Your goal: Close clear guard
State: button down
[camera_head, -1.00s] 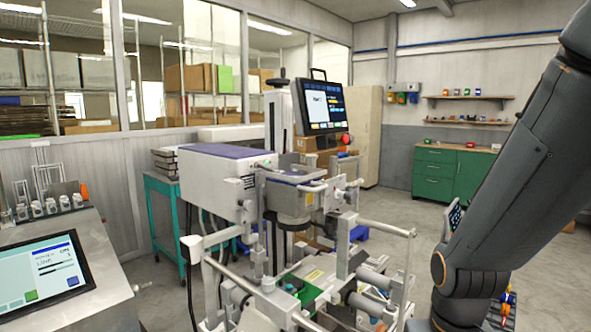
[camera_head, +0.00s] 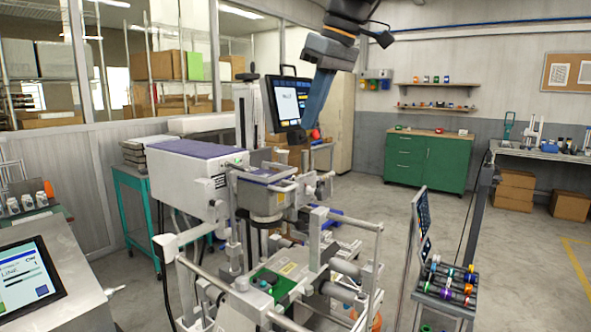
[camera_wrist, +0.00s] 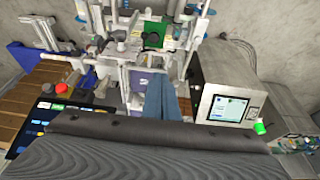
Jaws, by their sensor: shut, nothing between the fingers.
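The labelling-type machine (camera_head: 195,170) stands in the middle of the head view, with a pale metal frame of posts and rails (camera_head: 345,220) at its front. I cannot make out the clear guard's panel for certain against this frame. My gripper (camera_head: 314,118) hangs from the top of the head view, in front of the machine's dark screen (camera_head: 290,98), above and behind the front frame. It is shut with nothing held. In the wrist view my blue-grey gripper (camera_wrist: 160,85) points towards the machine (camera_wrist: 150,45), and the large grey surface below hides much.
A touch panel (camera_head: 28,275) stands at the left. A teal cart (camera_head: 145,180) is behind the machine. A rack of coloured reels (camera_head: 447,285) stands at the right front. Open floor lies right of the machine, before the green cabinet (camera_head: 428,160).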

aim_at(290, 186)
jog(key=p+x, duration=0.4)
jog(key=x, duration=0.9)
jog(key=shift+d+f, duration=0.2)
jog(key=shift+f, duration=0.2)
jog(key=shift+s, duration=0.15)
notch_tip(290, 186, down, 13)
jog(key=b, duration=0.7)
jog(key=shift+f+b, duration=0.25)
jog(key=shift+b, duration=0.15)
jog(key=shift+s, duration=0.1)
